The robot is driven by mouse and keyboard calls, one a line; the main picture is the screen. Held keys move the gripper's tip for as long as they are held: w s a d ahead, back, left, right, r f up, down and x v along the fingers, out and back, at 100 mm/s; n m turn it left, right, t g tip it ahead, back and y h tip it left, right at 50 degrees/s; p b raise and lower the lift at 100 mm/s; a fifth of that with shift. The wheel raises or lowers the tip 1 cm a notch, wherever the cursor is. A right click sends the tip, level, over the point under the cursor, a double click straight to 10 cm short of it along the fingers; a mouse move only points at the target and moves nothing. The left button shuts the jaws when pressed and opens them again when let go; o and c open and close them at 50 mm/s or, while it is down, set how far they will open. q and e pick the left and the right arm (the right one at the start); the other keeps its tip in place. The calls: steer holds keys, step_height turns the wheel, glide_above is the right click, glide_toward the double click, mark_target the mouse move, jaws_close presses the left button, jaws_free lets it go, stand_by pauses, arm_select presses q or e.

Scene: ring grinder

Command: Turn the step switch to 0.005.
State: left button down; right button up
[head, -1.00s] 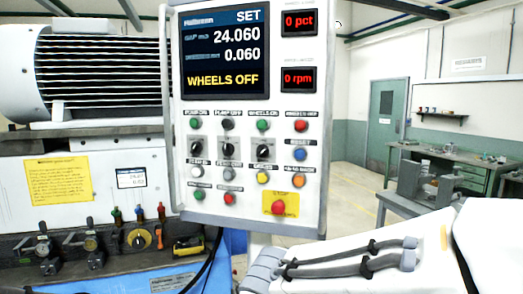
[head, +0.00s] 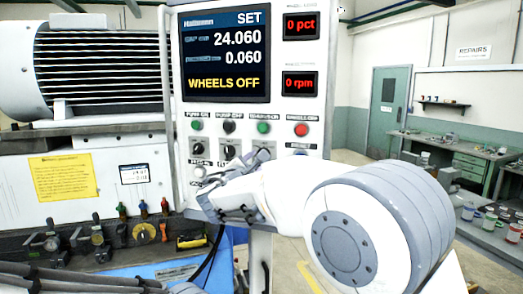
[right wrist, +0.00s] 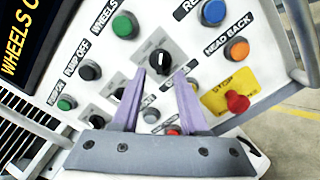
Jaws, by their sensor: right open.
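The control panel (head: 315,125) stands ahead, with a row of black rotary knobs under its top row of buttons. In the right wrist view, my right gripper (right wrist: 158,74) is open, its two purple fingers on either side of the rightmost black knob (right wrist: 160,62). I cannot tell whether they touch it. The knob has a white pointer mark; its label and scale are too small to read, so I cannot confirm it is the step switch. In the head view, my right arm covers the lower panel and the gripper's tips.
The display (head: 226,55) reads SET, 24.060, 0.060 and WHEELS OFF. Close to the fingers are a green button (right wrist: 125,25), an orange button (right wrist: 237,49) and the red emergency stop (right wrist: 237,102). A metal handle bar (right wrist: 302,40) runs along the panel's edge.

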steer(key=p+x, duration=0.2)
steer(key=x, duration=0.3)
steer(key=shift+w+d+p, duration=0.1)
steer(key=shift+w+p, duration=0.2)
steer(key=shift+w, duration=0.05)
jaws_close()
